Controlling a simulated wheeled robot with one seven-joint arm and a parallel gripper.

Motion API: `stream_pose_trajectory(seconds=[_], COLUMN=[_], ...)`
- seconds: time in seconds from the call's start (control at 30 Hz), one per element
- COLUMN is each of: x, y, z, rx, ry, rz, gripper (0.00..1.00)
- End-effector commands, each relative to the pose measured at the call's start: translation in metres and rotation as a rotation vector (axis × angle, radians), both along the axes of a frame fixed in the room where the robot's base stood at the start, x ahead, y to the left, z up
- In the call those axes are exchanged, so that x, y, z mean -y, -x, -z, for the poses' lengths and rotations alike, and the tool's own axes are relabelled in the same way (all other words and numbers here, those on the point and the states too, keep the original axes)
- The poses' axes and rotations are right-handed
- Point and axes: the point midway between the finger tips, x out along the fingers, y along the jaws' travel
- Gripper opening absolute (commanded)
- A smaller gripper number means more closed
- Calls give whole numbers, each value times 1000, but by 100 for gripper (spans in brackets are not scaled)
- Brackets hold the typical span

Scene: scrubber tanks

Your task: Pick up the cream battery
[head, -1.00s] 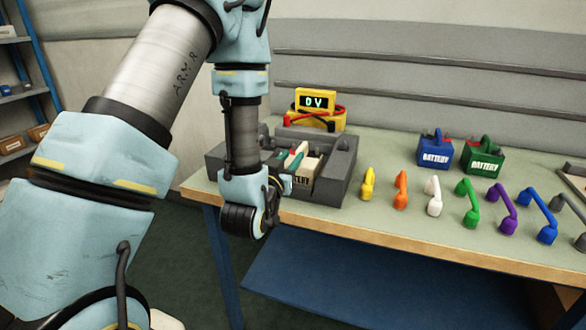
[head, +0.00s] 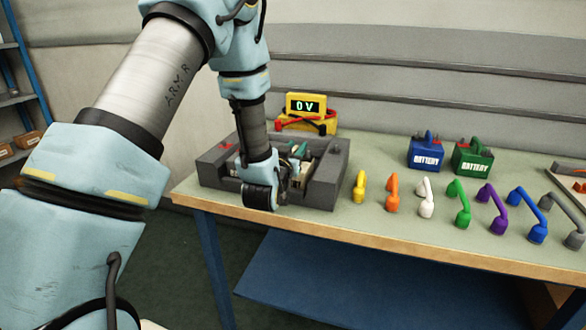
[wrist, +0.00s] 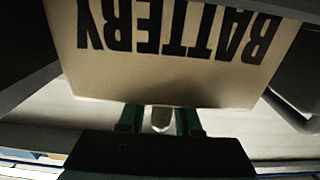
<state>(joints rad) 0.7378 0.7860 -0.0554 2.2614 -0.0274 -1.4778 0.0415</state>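The cream battery (head: 304,168) sits in the dark grey tray (head: 325,190) at the left end of the bench, mostly hidden behind my wrist in the head view. In the wrist view the cream battery (wrist: 165,80) fills the upper middle, its dark BATTERY lettering upside down. My gripper (wrist: 160,118) reaches over the battery's top edge. Its two teal fingers stand apart, one on each side of a pale upright part that looks like the handle. Narrow gaps seem to show beside that part, so the fingers look open. The fingertips are hidden behind the battery.
A yellow meter (head: 305,107) reading 0 V stands behind the tray with red and black leads. A blue battery (head: 425,153) and a green battery (head: 472,159) stand further right. Several coloured handle-shaped pieces line the bench front. Dark tray walls flank the battery closely.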

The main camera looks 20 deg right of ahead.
Motion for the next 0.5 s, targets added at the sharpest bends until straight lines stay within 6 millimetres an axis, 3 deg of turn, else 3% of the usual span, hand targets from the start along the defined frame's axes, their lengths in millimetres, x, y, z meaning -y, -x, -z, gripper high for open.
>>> stream_pose_trajectory(seconds=[0.27, 0.5], x=[3, 3], y=[-3, -3], z=[1, 1], rx=[-1, -1], ry=[-1, -1], rz=[0, 0], gripper=[32, 8])
